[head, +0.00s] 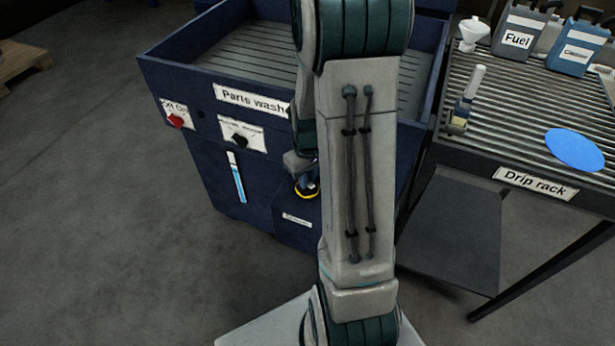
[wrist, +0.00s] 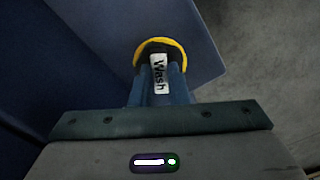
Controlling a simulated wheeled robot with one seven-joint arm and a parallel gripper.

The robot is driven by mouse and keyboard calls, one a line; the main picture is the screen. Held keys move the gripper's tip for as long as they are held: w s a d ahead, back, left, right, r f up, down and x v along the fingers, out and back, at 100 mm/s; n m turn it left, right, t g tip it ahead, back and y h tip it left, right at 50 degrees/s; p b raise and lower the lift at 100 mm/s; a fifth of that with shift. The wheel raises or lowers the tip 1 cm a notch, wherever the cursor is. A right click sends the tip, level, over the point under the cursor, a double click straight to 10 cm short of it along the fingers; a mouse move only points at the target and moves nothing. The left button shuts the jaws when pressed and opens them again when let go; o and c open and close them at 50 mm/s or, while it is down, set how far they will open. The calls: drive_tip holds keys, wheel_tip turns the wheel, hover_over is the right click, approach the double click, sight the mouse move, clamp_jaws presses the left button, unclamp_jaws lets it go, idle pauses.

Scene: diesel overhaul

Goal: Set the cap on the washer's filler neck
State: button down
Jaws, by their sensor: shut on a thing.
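The cap (wrist: 176,43) has a yellow rim, a dark middle and a white tag reading "Wash". In the wrist view it sits at the upper middle, between the blue fingertips of my gripper (wrist: 158,82), which is shut on it. In the head view the cap (head: 312,192) shows as a yellow ring under my gripper (head: 304,181), at the front of the dark blue parts washer (head: 200,150). It is over a low box-like part of the washer (head: 289,233). The filler neck is not visible; I cannot tell whether the cap touches it.
My arm hides the washer's middle. The washer's front has a red switch (head: 175,120), a black knob (head: 240,141) and a blue level gauge (head: 237,177). A drip rack (head: 480,100) stands at right with jugs, a funnel and a blue disc.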

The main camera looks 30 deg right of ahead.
idle(0.4)
drive_tip(key=c, duration=1.3)
unclamp_jaws()
drive_tip(key=shift+r, duration=0.1)
wheel_tip(320, 180, up, 14)
drive_tip(key=shift+f+p, duration=0.15)
drive_tip(key=shift+p, duration=0.85)
